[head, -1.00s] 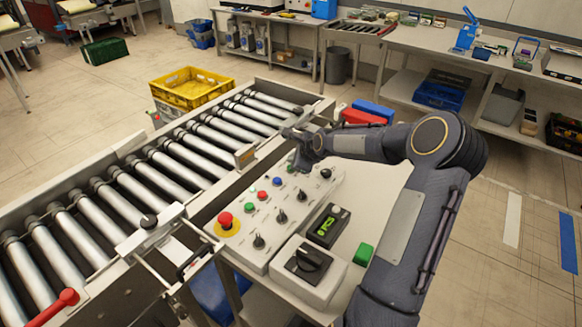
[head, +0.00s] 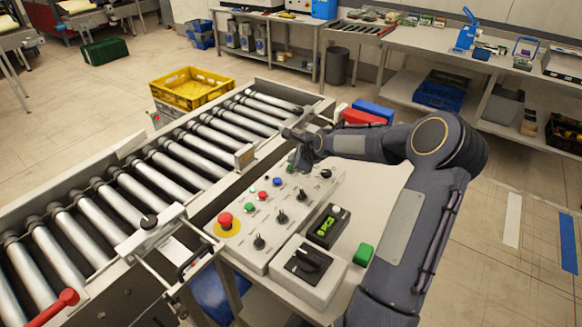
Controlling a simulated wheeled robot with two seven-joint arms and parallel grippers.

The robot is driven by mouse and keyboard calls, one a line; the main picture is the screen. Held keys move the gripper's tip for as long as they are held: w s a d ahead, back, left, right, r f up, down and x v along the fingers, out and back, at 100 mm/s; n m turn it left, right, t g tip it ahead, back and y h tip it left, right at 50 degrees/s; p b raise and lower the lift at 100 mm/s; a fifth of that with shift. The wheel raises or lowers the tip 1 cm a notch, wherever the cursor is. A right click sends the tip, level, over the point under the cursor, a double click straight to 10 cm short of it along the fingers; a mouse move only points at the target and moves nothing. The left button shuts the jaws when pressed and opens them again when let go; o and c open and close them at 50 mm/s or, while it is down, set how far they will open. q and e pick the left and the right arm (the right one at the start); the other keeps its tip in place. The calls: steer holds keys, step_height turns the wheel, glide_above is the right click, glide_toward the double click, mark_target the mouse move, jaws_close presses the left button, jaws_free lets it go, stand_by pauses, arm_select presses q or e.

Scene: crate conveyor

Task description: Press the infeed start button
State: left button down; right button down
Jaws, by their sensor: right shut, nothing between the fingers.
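The control panel (head: 258,238) is a pale sloping box beside the conveyor, with a row of small buttons. A green button (head: 249,207), a red button (head: 262,195) and a blue button (head: 277,182) show clearly. Another small green button (head: 290,169) is at the far end of the row, close to my right gripper. The labels are too small to read, so I cannot tell which is the infeed start button. My right gripper (head: 299,166) is shut and empty, pointing down over the panel's far end. Whether it touches anything is unclear. My left gripper is out of view.
A red emergency stop (head: 225,219) on a yellow disc and several black knobs share the panel. A grey box with a rotary switch (head: 310,258), a handheld device (head: 329,226) and a green block (head: 363,254) are nearby. The roller conveyor (head: 140,163) runs alongside; a yellow crate (head: 190,86) stands beyond.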

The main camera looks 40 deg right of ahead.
steer(key=shift+f, duration=0.1)
stand_by(0.4)
steer(key=shift+f+b, duration=0.3)
steer(key=shift+b, duration=0.1)
